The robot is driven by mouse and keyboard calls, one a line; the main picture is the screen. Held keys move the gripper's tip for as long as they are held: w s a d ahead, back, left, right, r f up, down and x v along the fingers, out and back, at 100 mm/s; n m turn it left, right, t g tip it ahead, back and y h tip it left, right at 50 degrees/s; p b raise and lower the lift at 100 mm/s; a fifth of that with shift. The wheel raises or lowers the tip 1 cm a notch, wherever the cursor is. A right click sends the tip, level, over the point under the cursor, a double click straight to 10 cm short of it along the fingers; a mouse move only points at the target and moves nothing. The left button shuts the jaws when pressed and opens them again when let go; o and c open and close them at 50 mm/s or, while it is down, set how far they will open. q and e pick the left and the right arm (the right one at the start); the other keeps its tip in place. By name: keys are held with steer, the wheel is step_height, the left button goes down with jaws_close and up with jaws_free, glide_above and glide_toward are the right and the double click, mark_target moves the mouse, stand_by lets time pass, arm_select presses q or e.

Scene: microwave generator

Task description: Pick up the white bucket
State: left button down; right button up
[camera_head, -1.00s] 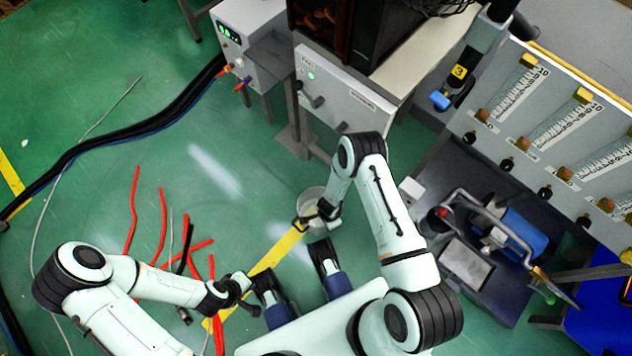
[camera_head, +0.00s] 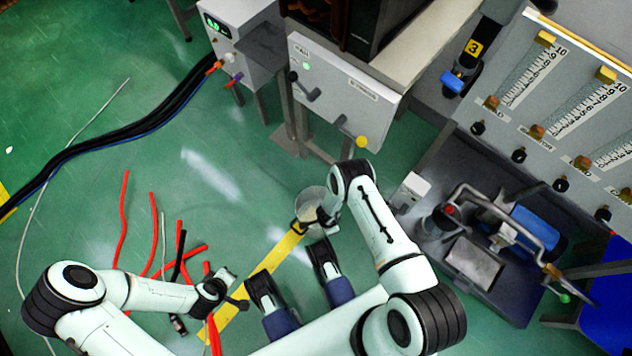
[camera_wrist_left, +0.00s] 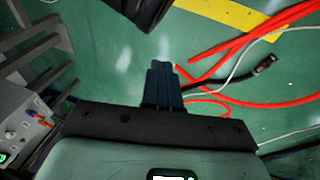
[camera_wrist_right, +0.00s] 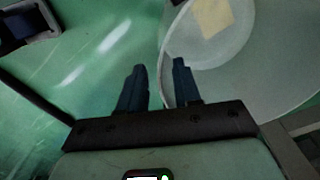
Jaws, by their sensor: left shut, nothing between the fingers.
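The white bucket (camera_head: 312,198) stands on the green floor near the middle of the head view, partly covered by my right arm. My right gripper (camera_head: 308,222) is at its near side. In the right wrist view the bucket (camera_wrist_right: 275,75) fills the right side, pale and translucent, with a yellowish patch inside. There my right gripper (camera_wrist_right: 158,82) is open, its fingers on either side of the bucket's near rim, with a visible gap. My left gripper (camera_head: 232,290) is shut and empty above the floor at lower left; its closed fingers show in the left wrist view (camera_wrist_left: 163,82).
Red cables (camera_head: 153,235) lie on the floor at left, with a yellow floor stripe (camera_head: 270,262) beside them. A grey cabinet (camera_head: 345,90) stands behind the bucket. A dark bench with a blue motor (camera_head: 528,232) is at right. The floor left of the bucket is clear.

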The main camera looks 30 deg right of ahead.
steer(key=shift+f, duration=0.7)
steer(key=shift+c, duration=0.3)
jaws_close()
stand_by(0.7)
